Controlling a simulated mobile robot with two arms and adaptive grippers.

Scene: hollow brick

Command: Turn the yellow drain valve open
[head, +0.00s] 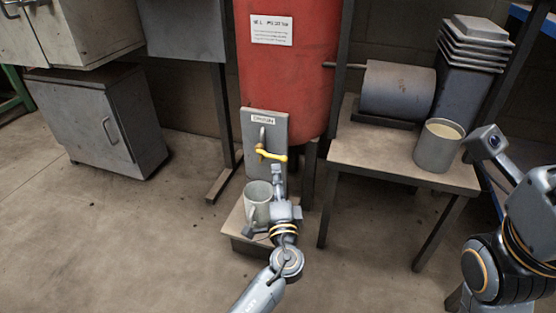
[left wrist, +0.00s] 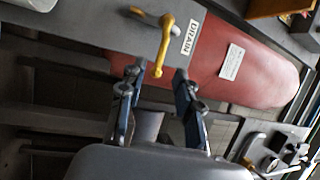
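The yellow drain valve handle (head: 270,155) is on a grey upright panel (head: 264,130) in front of the red tank. In the left wrist view the yellow handle (left wrist: 164,43) runs from its pivot toward my gripper, beside the "DRAIN" label (left wrist: 190,37). My left gripper (head: 286,190) is just in front of and below the handle in the head view. In the left wrist view its two fingers (left wrist: 156,77) are apart, with the handle's free end near the gap between the tips; contact cannot be told.
The red tank (head: 285,75) is behind. A table (head: 385,160) with a metal pot (head: 438,146) stands right. The floor at left is clear.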

